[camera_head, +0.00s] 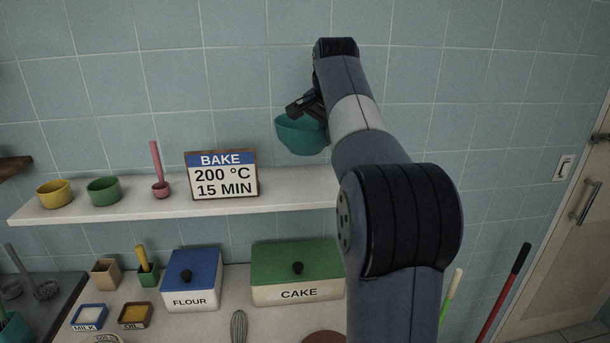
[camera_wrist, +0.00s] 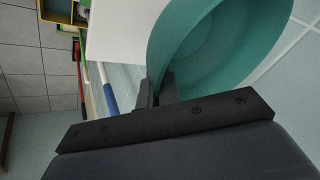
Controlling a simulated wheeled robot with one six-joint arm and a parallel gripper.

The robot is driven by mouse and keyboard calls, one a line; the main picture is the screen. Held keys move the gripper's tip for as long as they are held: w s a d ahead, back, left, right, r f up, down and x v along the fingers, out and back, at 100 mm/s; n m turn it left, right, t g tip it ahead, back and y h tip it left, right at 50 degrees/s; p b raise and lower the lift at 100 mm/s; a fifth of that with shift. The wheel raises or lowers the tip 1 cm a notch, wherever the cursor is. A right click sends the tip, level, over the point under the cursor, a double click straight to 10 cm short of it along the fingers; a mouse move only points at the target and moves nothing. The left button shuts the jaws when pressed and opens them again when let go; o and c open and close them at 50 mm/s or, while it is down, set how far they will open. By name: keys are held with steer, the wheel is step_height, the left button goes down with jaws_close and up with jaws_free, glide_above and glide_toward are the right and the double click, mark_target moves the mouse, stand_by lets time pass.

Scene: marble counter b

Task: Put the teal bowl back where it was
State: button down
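The teal bowl (camera_head: 302,137) is in the air above the right part of the white wall shelf (camera_head: 110,213), to the right of the BAKE sign. My gripper (camera_head: 306,107) is at the bowl's upper edge. In the wrist view the fingers (camera_wrist: 159,90) are closed on the wall of the bowl (camera_wrist: 215,50), which fills the upper right. The shelf's right part is hidden behind my arm, so I cannot see what stands there.
The shelf holds a yellow bowl (camera_head: 54,194), a green bowl (camera_head: 103,191), a pink cup with a stick (camera_head: 160,188) and the BAKE sign (camera_head: 222,175). Below on the counter are a FLOUR box (camera_head: 190,282) and a CAKE box (camera_head: 297,272). The tiled wall is close behind the bowl.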

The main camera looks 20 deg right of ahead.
steer(key=shift+s+f, duration=0.2)
steer(key=shift+f, duration=4.4)
steer(key=shift+f, duration=0.1)
steer(key=shift+f, duration=0.15)
steer(key=c, duration=1.6)
jaws_free()
steer(key=shift+c, duration=0.2)
steer(key=shift+r, duration=0.3)
steer(key=b+v, duration=0.1)
steer(key=v, duration=1)
steer(key=shift+s+r, duration=0.25)
steer(key=shift+r, duration=0.1)
steer(key=shift+a, duration=0.1)
